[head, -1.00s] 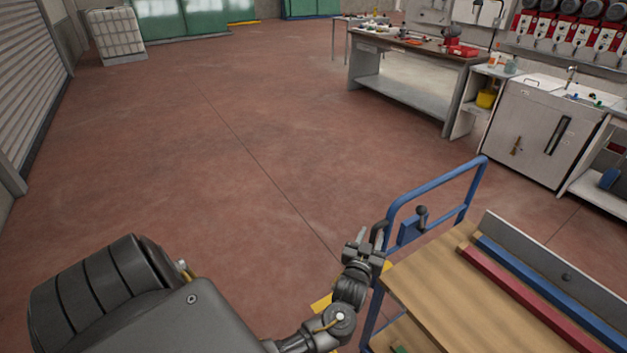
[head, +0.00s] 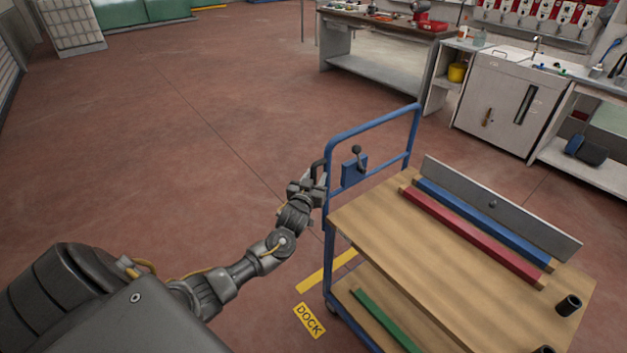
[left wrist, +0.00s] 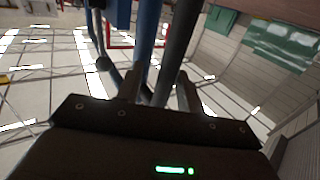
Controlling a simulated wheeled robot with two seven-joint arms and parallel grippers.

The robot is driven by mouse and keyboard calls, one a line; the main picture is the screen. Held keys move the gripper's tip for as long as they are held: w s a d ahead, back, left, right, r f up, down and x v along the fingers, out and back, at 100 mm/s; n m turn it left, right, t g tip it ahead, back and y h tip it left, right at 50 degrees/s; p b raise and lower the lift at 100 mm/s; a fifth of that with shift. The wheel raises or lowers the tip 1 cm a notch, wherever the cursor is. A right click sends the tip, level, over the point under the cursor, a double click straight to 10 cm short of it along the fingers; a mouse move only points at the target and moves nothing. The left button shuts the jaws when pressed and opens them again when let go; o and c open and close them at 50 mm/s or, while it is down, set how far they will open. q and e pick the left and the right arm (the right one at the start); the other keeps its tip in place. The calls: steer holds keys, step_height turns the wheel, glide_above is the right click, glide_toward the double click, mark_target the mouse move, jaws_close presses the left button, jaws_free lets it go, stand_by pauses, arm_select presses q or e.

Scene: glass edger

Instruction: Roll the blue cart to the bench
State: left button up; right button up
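The blue cart (head: 340,206) stands at right in the head view, with a blue tube frame, wooden decks and a small lever box on its end. A dark handle (head: 317,168) is on its left upright. My left gripper (head: 313,184) is at this handle. In the left wrist view its two fingers (left wrist: 160,88) stand apart, with the dark bar (left wrist: 178,52) between them and a blue tube (left wrist: 146,40) behind; a gap shows beside the left finger, so it looks open around the bar. The workbench (head: 375,67) stands at the back. My right gripper is out of view.
The cart carries a red bar (head: 470,232), a blue bar (head: 480,222) and a grey panel (head: 500,207) on top, and a green bar (head: 385,320) below. A yellow DOCK floor label (head: 309,320) lies beside it. A white cabinet (head: 510,105) stands behind. The floor at left is clear.

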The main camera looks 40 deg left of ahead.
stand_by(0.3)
arm_select(q)
steer(key=shift+s+p, duration=0.25)
steer(key=shift+p, duration=0.15)
steer(key=shift+p+v, duration=0.65)
steer(key=shift+v, duration=0.3)
steer(key=p+v, duration=0.5)
steer(key=v, duration=0.5)
